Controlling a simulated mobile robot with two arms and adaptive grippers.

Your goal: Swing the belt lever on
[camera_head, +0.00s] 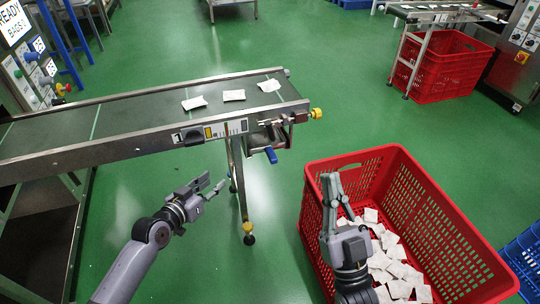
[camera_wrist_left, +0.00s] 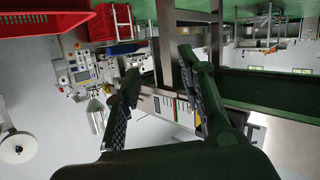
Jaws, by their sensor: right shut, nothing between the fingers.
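The conveyor belt (camera_head: 130,118) runs in from the left, with several white teabags on it, one of them (camera_head: 234,95) near its right end. On its side rail is a panel (camera_head: 226,128) with a black handle (camera_head: 190,135). A blue-tipped lever (camera_head: 271,155) hangs below the belt's right end. I cannot tell which is the belt lever. My left gripper (camera_head: 213,187) is open and empty, below and apart from the panel; its spread fingers show in the left wrist view (camera_wrist_left: 165,90). My right gripper (camera_head: 333,185) is shut and empty above the red crate's left part.
The red crate (camera_head: 345,160) with loose teabags stands at right on the green floor. A conveyor leg (camera_head: 238,185) stands just right of my left gripper. A yellow knob (camera_head: 316,113) sticks out at the belt's end. Another red crate (camera_head: 462,72) stands at the back right.

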